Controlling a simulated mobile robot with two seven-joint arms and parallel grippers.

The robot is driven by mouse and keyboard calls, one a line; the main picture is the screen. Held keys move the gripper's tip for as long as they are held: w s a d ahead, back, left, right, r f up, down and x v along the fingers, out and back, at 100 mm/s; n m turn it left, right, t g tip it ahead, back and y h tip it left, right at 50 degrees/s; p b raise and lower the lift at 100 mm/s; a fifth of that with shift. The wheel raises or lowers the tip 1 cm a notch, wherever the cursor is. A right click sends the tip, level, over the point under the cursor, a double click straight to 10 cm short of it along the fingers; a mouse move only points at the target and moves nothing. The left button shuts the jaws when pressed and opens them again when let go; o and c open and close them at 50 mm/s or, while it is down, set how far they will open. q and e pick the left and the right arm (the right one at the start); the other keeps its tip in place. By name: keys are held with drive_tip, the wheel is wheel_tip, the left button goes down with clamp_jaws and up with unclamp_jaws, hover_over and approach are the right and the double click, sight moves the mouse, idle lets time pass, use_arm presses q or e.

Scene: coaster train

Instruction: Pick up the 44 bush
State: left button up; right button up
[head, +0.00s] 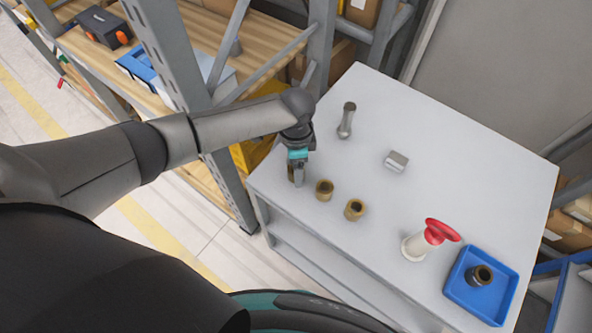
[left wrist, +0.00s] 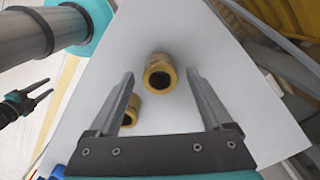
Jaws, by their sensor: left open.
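Several short brass bushes stand on the white table; no size marking is readable, so I cannot tell which is the 44 bush. In the head view, one bush (head: 324,190) and another bush (head: 354,209) stand right of my left gripper (head: 298,180). A further bush (head: 291,173) is partly hidden behind its fingers. In the left wrist view, the open, empty fingers are either side of a bush (left wrist: 158,80), with its hole facing the camera. A second bush (left wrist: 132,108) is partly behind the left finger. My right gripper (left wrist: 25,100) shows open at the left edge.
On the table (head: 450,150) are a metal pin-like part (head: 347,120), a small grey block (head: 396,161), a red-topped white stamp-like object (head: 416,246) and a blue tray (head: 468,306) holding a dark-holed brass part (head: 480,275). A shelf rack upright (head: 180,50) stands close left of the table.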

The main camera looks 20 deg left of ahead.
use_arm(q)
clamp_jaws()
idle(0.6)
